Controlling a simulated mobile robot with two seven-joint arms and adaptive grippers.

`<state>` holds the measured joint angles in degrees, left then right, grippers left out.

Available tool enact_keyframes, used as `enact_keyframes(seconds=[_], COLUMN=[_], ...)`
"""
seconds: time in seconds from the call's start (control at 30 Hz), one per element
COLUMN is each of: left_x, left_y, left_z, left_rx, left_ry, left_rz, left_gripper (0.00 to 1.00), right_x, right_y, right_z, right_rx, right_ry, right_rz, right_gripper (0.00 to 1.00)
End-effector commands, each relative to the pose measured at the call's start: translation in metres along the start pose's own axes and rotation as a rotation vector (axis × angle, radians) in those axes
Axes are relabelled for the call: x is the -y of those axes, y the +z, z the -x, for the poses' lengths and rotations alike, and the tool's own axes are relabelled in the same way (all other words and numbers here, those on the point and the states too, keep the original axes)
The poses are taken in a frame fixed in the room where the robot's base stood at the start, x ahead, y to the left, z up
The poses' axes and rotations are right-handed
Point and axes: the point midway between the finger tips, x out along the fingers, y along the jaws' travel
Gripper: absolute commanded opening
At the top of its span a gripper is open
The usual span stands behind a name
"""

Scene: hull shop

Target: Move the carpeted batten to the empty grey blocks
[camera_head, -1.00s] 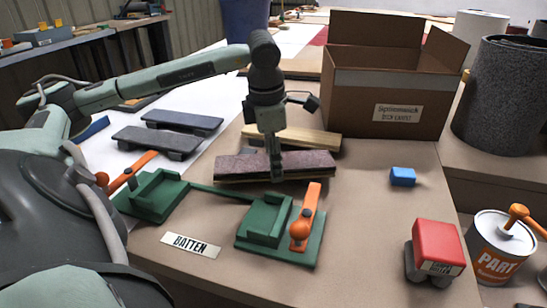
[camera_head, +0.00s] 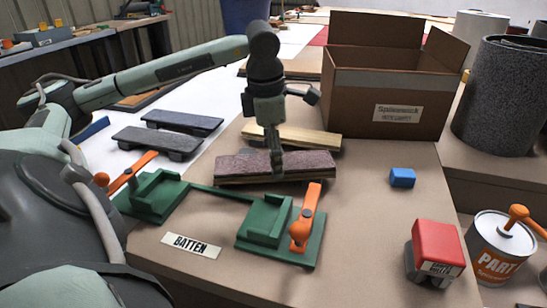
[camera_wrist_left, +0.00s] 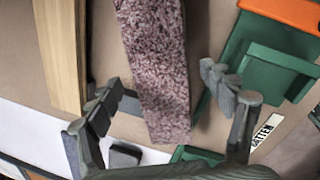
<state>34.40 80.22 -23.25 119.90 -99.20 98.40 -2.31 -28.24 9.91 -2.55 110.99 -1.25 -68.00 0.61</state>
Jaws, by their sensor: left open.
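The carpeted batten (camera_head: 240,165), wood with a mottled mauve carpet top, lies on the brown bench behind the green fixture. My left gripper (camera_head: 276,168) is over its middle, pointing down. In the left wrist view the carpeted batten (camera_wrist_left: 158,50) runs between the open, spread fingers of the gripper (camera_wrist_left: 163,80). Contact with the fingers cannot be told. Two long dark grey blocks, the nearer (camera_head: 155,141) and the farther (camera_head: 182,122), stand on a white sheet at left, with nothing visible on top. My right gripper is out of view.
A green fixture (camera_head: 264,222) with orange levers and a BATTEN label (camera_head: 190,245) stand in front. A plain wood strip (camera_head: 300,138) lies close behind the batten. A cardboard box (camera_head: 375,100), blue block (camera_head: 402,177), red-topped stamp (camera_head: 437,250) and paint can (camera_head: 497,245) are right.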

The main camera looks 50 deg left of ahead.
Motion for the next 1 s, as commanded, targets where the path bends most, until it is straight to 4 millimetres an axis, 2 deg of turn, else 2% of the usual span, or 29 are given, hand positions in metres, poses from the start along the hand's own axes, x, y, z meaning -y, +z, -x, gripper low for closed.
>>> enact_keyframes(seconds=[0.2, 0.43, 0.63, 1.0], left_x=[-0.001, 0.000, 0.000, 0.000], left_y=[0.002, 0.001, 0.000, 0.000], left_z=[0.052, 0.092, 0.104, 0.104], left_rx=[0.007, 0.004, 0.001, 0.000], left_ry=[0.003, 0.002, 0.000, 0.000], left_rz=[0.000, -0.001, 0.000, 0.000], left_gripper=[0.81, 0.81, 0.81, 0.81], right_x=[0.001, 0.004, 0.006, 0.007], right_y=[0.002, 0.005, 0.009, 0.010], right_z=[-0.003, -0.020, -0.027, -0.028], right_rx=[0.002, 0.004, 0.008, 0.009], right_ry=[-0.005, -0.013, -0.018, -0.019], right_rz=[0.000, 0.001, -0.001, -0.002], right_gripper=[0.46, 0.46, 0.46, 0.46])
